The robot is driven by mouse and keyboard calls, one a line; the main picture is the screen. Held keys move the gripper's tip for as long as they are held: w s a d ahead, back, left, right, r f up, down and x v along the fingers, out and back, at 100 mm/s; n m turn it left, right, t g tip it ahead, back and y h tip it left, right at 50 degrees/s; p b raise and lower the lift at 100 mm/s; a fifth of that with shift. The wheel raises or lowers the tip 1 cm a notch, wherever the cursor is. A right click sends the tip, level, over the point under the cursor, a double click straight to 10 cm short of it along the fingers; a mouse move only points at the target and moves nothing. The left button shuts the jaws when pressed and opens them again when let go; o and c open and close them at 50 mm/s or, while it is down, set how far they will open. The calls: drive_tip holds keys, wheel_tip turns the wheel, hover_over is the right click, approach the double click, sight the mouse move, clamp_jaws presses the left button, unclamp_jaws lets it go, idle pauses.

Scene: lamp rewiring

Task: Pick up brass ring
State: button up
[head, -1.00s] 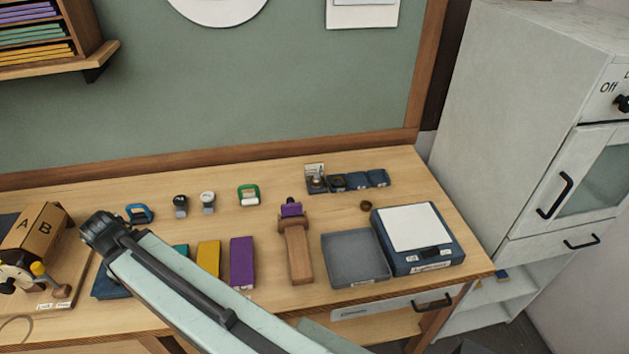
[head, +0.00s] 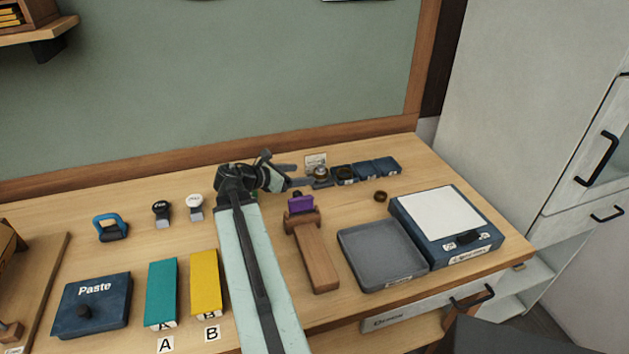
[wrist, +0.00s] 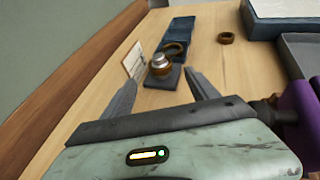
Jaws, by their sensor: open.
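A small brown-brass ring (head: 380,196) lies flat and alone on the bench, left of the scale; it also shows at the upper right in the wrist view (wrist: 226,38). A silver-topped piece with a brass-coloured base (wrist: 160,66) sits on the nearest blue pad of a row. A darker ring (wrist: 173,49) lies on the pad behind it. I cannot tell for certain which is the brass ring meant. My gripper (head: 305,176) is open and empty, its fingers (wrist: 163,84) pointing at the silver-topped piece, one to each side and short of it.
A small card (wrist: 134,60) stands beside the pads. A purple-topped wooden tool (head: 315,250) lies close to my arm. A grey tray (head: 375,255) and a white-topped scale (head: 445,220) stand right. The wood around the loose ring is clear.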

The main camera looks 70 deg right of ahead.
sight(318, 171)
drive_tip(key=shift+b+x, duration=0.4)
drive_tip(key=shift+x, duration=0.5)
drive_tip(key=b+x, duration=0.1)
drive_tip(key=x, duration=0.5)
drive_tip(key=shift+d+r+b, duration=0.1)
drive_tip(key=shift+r+b, duration=0.05)
drive_tip(key=shift+b, duration=0.25)
drive_tip(key=shift+r, duration=0.1)
drive_tip(key=shift+c, duration=0.2)
clamp_jaws()
drive_tip(key=shift+r, duration=0.1)
wheel_tip(318, 171, up, 10)
drive_tip(key=p, duration=1)
